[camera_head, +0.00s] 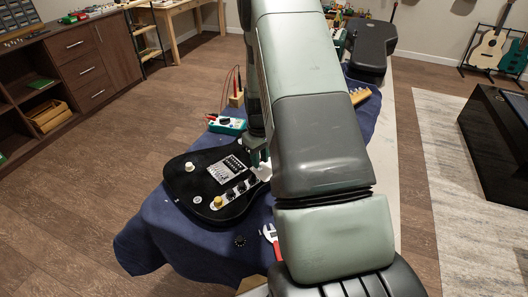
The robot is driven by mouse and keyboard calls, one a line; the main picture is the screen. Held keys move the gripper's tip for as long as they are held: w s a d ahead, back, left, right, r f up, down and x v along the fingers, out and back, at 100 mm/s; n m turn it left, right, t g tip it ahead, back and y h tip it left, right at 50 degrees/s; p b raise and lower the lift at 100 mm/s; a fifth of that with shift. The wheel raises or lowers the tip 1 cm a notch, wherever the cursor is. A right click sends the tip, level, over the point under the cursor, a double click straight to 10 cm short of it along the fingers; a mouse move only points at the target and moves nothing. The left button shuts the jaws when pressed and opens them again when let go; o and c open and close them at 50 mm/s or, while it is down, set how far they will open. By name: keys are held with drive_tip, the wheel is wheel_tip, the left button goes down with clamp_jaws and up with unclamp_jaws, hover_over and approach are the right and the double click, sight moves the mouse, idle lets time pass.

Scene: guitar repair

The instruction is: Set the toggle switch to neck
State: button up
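The black guitar body (204,190) lies on a dark blue cloth (160,228) on the workbench. My gripper (260,162) points down over the right edge of the guitar body, near a white part (263,172). My arm covers the right side of the guitar. I cannot tell which control is the toggle switch or its position. The fingertips are too small and partly hidden to tell whether they are open or touching anything.
A green multimeter (227,125) with probes stands behind the guitar. A red wrench (270,234) and a small black knob (240,241) lie on the cloth in front. A black case (372,45) is at the far end. The cloth left of the guitar is clear.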

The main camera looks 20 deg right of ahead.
drive_tip(key=shift+f, duration=1.2)
idle(0.3)
drive_tip(key=shift+r, duration=0.45)
idle(0.3)
drive_tip(key=shift+c, duration=0.2)
drive_tip(key=shift+c, duration=1.3)
